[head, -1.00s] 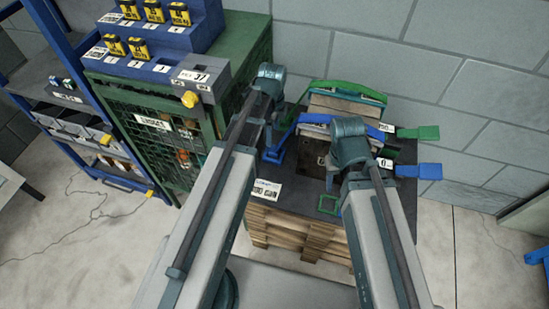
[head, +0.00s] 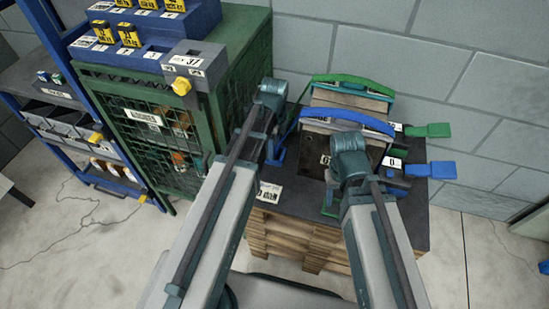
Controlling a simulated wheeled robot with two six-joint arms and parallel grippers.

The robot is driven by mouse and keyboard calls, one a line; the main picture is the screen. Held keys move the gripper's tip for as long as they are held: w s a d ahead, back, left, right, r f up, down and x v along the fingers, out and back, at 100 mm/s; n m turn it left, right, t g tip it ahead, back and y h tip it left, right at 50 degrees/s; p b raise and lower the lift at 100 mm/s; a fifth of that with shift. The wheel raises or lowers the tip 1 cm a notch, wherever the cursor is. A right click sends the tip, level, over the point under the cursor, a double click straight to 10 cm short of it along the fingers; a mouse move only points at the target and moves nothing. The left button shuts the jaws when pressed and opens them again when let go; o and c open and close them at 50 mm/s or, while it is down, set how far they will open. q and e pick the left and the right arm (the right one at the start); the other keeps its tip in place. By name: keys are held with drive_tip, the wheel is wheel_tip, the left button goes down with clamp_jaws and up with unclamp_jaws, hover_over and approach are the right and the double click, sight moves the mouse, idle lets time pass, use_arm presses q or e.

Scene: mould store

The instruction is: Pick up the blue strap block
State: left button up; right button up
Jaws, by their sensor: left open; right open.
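The blue strap block (head: 430,170) appears to be the stepped blue piece at the right edge of the dark bench top, below a similar green block (head: 430,130). A blue strap (head: 345,116) arches over the mould to its left. My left gripper (head: 268,130) is left of the mould, below its wrist, and is open with its fingers mostly hidden. My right gripper (head: 335,185) is in front of the mould, left of the blue block and apart from it. It is open and empty as far as I see, its fingers largely hidden by my wrist.
A green strap (head: 350,82) arches behind the blue one. A white label (head: 268,191) lies at the bench's front left, above a wooden pallet stack (head: 290,235). A green mesh cabinet (head: 165,130) stands left. A block wall (head: 480,60) closes the back; floor is clear at right.

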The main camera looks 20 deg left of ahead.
use_arm(q)
drive_tip(key=shift+f, duration=0.45)
use_arm(e)
drive_tip(key=shift+f, duration=0.4)
use_arm(q)
drive_tip(key=shift+r, duration=0.15)
use_arm(e)
drive_tip(key=shift+r, duration=0.1)
use_arm(q)
clamp_jaws()
drive_tip(key=shift+r, duration=0.1)
use_arm(e)
drive_tip(key=shift+r, duration=0.15)
use_arm(q)
wheel_tip(320, 180, up, 28)
drive_tip(key=p, duration=2.8)
use_arm(e)
wheel_tip(320, 180, up, 28)
